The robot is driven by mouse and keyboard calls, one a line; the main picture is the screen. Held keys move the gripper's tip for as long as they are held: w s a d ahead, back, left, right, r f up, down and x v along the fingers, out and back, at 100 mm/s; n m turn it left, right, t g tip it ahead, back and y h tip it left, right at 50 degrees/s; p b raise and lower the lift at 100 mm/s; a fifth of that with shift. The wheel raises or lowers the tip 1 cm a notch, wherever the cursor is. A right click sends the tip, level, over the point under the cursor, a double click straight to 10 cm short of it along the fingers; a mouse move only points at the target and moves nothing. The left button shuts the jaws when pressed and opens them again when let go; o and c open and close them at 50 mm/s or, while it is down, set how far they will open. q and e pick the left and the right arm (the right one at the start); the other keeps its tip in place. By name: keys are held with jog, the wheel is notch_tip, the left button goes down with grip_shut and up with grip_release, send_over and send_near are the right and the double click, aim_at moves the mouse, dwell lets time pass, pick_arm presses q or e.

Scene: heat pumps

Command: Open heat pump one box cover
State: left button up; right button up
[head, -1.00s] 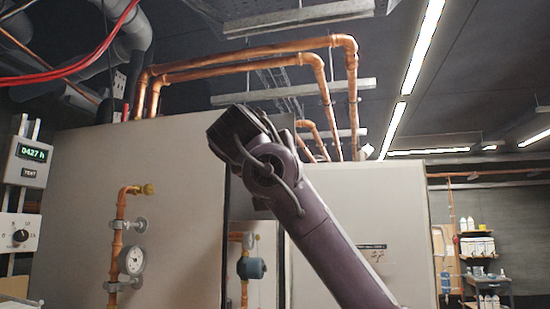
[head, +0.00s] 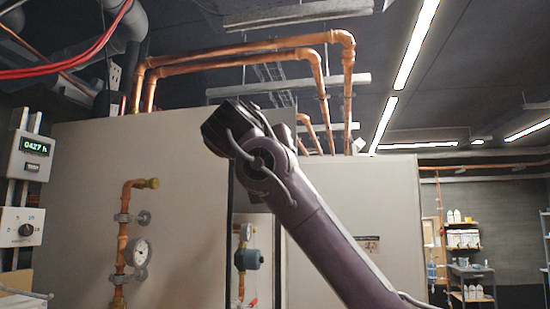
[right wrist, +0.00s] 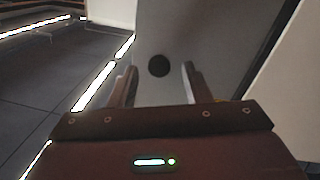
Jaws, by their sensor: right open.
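A large pale grey cabinet with a flat front panel (head: 80,180) fills the left of the head view. A second pale cabinet (head: 390,200) stands to its right, behind my right arm. I cannot tell which is heat pump one, and no box cover shows clearly. My right arm crosses the middle of the head view, and its gripper is hidden there. In the right wrist view, my right gripper (right wrist: 158,78) is open and empty, with its fingers apart before a pale surface with a dark round spot (right wrist: 159,66). My left gripper is not in view.
A copper pipe with a pressure gauge (head: 137,252) runs up the left cabinet's front. A display box (head: 30,156) and a dial box (head: 20,227) hang at far left. Shelves (head: 465,250) stand at far right.

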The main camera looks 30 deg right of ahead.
jog(key=shift+f, duration=0.1)
jog(key=b+v, duration=0.3)
jog(key=v, duration=0.4)
jog(key=shift+s+a+b, duration=0.2)
jog(key=shift+a+b, duration=0.1)
jog(key=shift+b, duration=0.1)
